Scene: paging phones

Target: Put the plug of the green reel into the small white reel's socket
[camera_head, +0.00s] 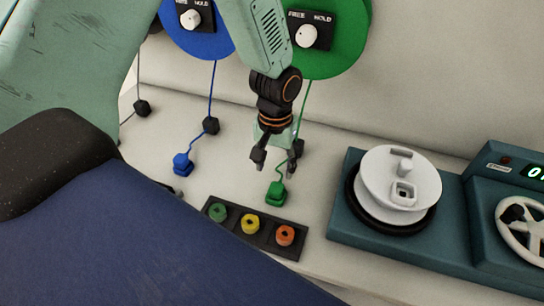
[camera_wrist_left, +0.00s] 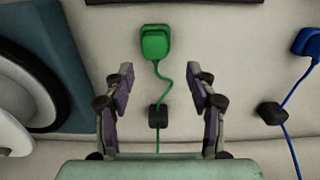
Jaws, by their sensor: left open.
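The green reel (camera_head: 345,58) hangs on the wall at the top, with a FREE/HOLD switch. Its cord runs down to the green plug (camera_head: 276,192), which rests on the white counter. My left gripper (camera_head: 275,166) is open just above and behind the green plug. In the left wrist view the plug (camera_wrist_left: 155,42) lies beyond the open fingertips (camera_wrist_left: 161,75), and its cord passes between the fingers. The small white reel (camera_head: 372,172) sits on a teal base to the right, its square socket (camera_head: 404,193) facing up. My right gripper is not in view.
A blue reel (camera_head: 205,40) hangs to the left, with its blue plug (camera_head: 182,165) on the counter. A dark strip (camera_head: 233,228) with green, yellow and orange sockets lies in front. The teal base (camera_head: 345,240) carries a white handwheel (camera_head: 520,225) and display.

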